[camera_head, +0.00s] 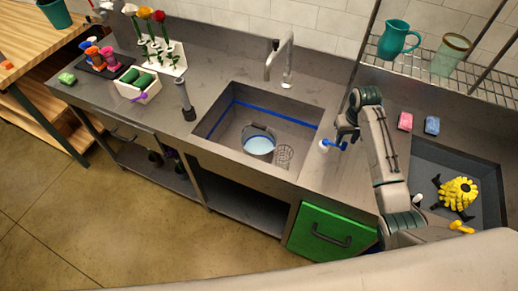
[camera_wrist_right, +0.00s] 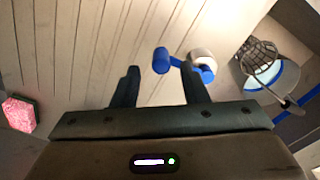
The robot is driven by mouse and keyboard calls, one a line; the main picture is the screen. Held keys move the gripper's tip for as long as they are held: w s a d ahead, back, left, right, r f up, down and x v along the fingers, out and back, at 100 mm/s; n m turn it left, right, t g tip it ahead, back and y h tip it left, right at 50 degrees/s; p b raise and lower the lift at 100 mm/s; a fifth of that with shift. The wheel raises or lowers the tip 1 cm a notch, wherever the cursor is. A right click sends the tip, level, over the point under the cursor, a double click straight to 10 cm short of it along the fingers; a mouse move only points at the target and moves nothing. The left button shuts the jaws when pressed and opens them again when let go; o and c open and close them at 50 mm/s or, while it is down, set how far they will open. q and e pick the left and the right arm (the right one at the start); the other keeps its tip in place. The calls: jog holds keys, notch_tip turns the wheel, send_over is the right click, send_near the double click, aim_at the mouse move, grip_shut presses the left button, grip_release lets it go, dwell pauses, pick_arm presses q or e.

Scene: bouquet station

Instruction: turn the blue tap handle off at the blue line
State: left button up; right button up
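The blue tap handle (camera_head: 334,144) sits on a round white base at the counter strip right of the sink. In the right wrist view the handle (camera_wrist_right: 162,61) shows as a blue bar with a rounded knob, beside its white hub. My right gripper (camera_head: 344,134) is right at the handle. In the wrist view the right gripper (camera_wrist_right: 160,78) is open, fingers apart, with the knob just beyond the fingertips; contact cannot be told. A blue line (camera_head: 275,114) runs along the sink's inner walls. A bucket of water (camera_head: 258,143) stands in the sink. My left gripper is out of view.
The faucet (camera_head: 286,58) rises behind the sink. Pink (camera_head: 405,121) and blue (camera_head: 432,125) sponges lie right of my right arm. A wire shelf (camera_head: 420,70) holds a teal jug and a glass. A grey basin (camera_head: 455,165) holds a yellow object.

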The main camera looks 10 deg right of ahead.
jog(key=shift+r, duration=3.2)
